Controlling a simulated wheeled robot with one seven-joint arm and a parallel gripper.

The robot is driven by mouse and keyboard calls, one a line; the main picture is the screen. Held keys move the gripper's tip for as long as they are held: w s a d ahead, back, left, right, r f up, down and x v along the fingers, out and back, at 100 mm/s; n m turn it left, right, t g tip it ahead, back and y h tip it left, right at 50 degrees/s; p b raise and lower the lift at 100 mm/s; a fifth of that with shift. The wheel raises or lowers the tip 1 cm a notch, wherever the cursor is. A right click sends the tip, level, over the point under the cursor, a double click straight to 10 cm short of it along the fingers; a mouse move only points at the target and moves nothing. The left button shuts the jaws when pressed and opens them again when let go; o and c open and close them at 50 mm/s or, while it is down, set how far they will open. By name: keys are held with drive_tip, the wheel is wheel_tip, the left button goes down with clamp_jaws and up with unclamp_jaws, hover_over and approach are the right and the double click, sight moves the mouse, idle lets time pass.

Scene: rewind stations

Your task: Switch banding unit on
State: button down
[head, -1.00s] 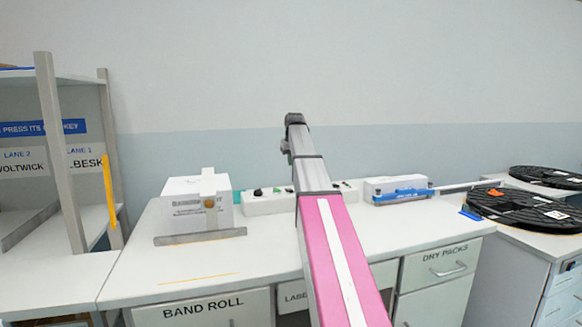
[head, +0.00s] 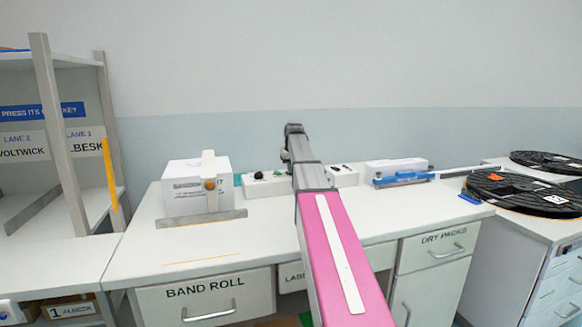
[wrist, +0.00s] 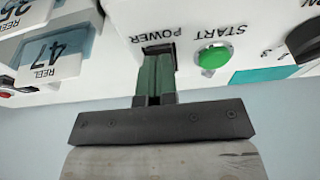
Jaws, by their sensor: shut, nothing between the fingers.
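In the wrist view a white panel appears upside down, with a dark switch (wrist: 158,48) marked POWER and a green button (wrist: 213,58) marked START. My gripper (wrist: 157,62) is shut and empty, its green fingers pointing at the POWER switch. The fingertips overlap the switch, partly hiding it; I cannot tell if they touch or whether it is on. In the head view my arm hides the gripper.
A white strip with small controls (head: 265,184) runs along the back of the bench. A white box with a blue tool (head: 402,179) and black reels (head: 530,190) are at right. A shelf post (head: 58,130) stands at left. The front bench top is clear.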

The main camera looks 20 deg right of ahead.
drive_tip(key=shift+s+f, duration=0.2)
drive_tip(key=shift+f, duration=0.15)
drive_tip(key=shift+w, duration=0.1)
drive_tip(key=shift+r, duration=0.25)
drive_tip(key=shift+r, duration=0.6)
drive_tip(key=shift+r, duration=0.3)
drive_tip(key=v, duration=0.4)
drive_tip(key=shift+w, duration=0.25)
drive_tip(key=s+r, duration=0.4)
drive_tip(key=r, duration=0.4)
drive_tip(key=shift+s+r, duration=0.2)
drive_tip(key=shift+s, duration=0.15)
